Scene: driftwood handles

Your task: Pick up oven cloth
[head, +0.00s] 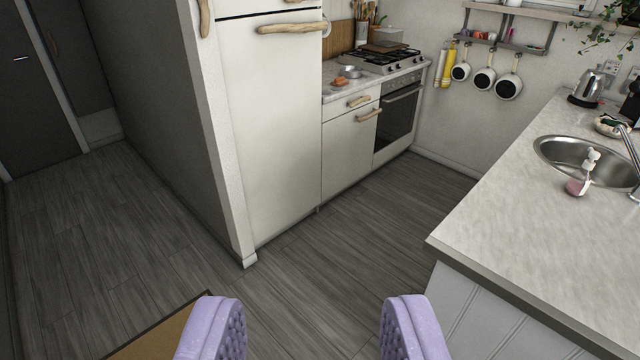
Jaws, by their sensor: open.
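My gripper (312,325) shows at the bottom of the head view. Its two lavender padded fingers are wide apart, with only floor between them. I cannot make out an oven cloth for certain. A narrow yellow item (449,64) hangs or stands against the far wall, left of the hanging pans. It is too small to tell whether it is cloth. The oven (398,118) stands at the back, with a dark door and a gas hob (375,60) on top. My gripper is far from all of these.
A white fridge (270,130) and a low cabinet (347,150) with driftwood handles line the left. A counter (530,215) with a sink (590,160) juts in from the right. Pans (508,87) hang on the back wall. Grey floor (340,250) between is clear.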

